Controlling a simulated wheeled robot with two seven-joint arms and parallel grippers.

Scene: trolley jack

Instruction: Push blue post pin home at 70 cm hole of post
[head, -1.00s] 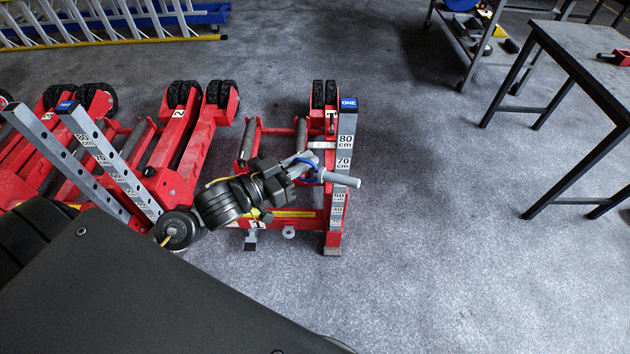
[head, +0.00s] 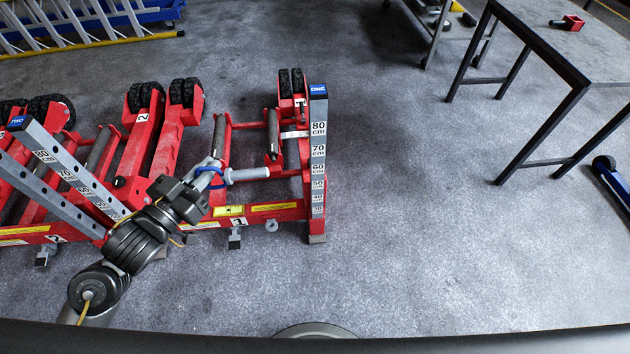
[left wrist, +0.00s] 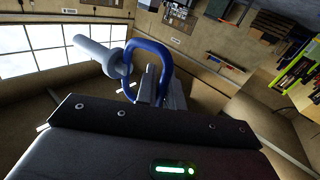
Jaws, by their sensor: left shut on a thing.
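The post pin is a grey rod (head: 247,174) with a blue loop handle (head: 207,170). My left gripper (head: 214,172) is shut on it at the loop end. The rod points right toward the grey post (head: 318,135), which stands upright with a blue cap marked ONE. In the head view the rod's tip shows left of the post, apart from it. The post's 70 cm label (head: 318,151) is visible; its hole is not clear. The left wrist view shows the rod (left wrist: 97,56), the blue loop (left wrist: 165,55) and my gripper's fingers (left wrist: 158,85). My right gripper is not in view.
The post belongs to a red jack frame (head: 265,209) marked 1. More red frames and a second grey post (head: 75,170), capped TWO, stand left. A dark table (head: 560,55) is at the right. Floor right of the post is clear.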

